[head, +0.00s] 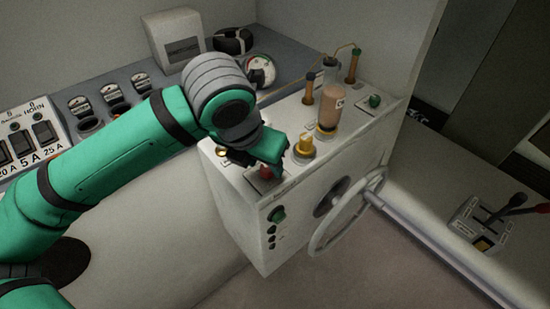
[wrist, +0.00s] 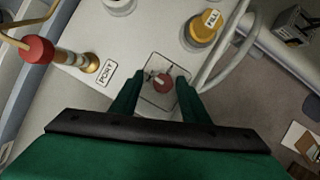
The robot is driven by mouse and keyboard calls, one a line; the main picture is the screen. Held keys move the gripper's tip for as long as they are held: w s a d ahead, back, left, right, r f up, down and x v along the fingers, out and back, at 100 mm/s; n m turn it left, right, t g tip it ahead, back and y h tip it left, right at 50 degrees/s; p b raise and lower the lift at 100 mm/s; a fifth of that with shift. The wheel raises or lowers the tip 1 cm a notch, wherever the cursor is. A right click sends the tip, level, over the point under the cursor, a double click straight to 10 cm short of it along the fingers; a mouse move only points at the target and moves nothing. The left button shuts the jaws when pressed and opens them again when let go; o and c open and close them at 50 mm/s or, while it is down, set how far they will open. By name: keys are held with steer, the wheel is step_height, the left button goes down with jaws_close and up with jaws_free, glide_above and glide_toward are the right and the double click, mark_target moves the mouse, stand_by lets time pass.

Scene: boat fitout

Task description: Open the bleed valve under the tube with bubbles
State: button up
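A red valve knob (wrist: 164,83) with a light mark sits on a small square plate in the wrist view. It also shows partly in the head view (head: 267,173), at the near end of the white console top. My gripper (wrist: 158,78) is open, with one finger on each side of the knob and a gap visible to both. A tube (wrist: 68,57) with a red cap and pale bands stands by the PORT label, beside the knob; the pale bands may be bubbles. A green valve knob (head: 375,101) sits near another amber tube (head: 352,66) at the console's far end.
A yellow FILL cap (head: 303,146) and a brown-filled bottle (head: 328,112) stand close by on the console. Another amber tube (head: 308,90) stands behind the bottle. A steering wheel (head: 347,212) projects from the console front. A switch panel (head: 32,137) is at left.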

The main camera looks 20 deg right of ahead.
steer(key=v, duration=1)
steer(key=shift+a+r, duration=0.2)
steer(key=shift+r, duration=0.15)
